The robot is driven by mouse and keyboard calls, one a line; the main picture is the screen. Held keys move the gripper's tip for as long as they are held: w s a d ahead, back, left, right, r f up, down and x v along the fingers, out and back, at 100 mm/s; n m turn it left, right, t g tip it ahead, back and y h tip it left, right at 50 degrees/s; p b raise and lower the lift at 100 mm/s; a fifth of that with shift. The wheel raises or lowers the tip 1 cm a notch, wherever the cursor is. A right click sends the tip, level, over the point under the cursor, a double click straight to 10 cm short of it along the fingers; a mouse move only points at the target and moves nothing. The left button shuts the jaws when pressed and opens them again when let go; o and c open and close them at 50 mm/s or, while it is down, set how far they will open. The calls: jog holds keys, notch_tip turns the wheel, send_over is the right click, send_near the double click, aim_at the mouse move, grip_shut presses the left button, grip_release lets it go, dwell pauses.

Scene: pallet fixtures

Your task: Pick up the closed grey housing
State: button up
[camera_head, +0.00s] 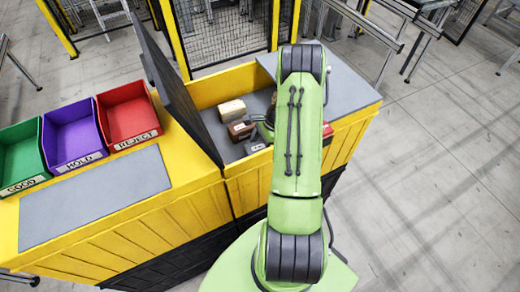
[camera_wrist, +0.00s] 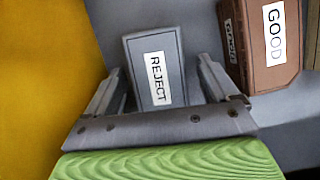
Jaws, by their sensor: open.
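A grey box-shaped housing (camera_wrist: 154,62) with a white REJECT label lies in the middle of the wrist view, its top face toward the camera and looking closed. My gripper (camera_wrist: 158,80) is open, with one finger on each side of the housing's near part. A small gap shows on each side, and the housing is not clamped. In the head view, a small grey piece (camera_head: 255,147) beside my arm appears to be this housing, partly hidden. The gripper itself is hidden behind my green arm there.
A brown box (camera_wrist: 262,45) labelled GOOD lies close to the right finger. A beige box (camera_head: 232,109) stands farther back in the yellow bin (camera_head: 215,90). A dark upright panel (camera_head: 178,85) borders its left. Green (camera_head: 20,155), purple (camera_head: 73,135) and red (camera_head: 128,115) trays stand left.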

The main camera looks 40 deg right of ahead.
aim_at(260, 147)
jog(key=shift+f, duration=0.2)
jog(key=c, duration=1.2)
jog(key=shift+o, duration=0.2)
notch_tip(260, 147, up, 10)
jog(key=shift+r, duration=0.2)
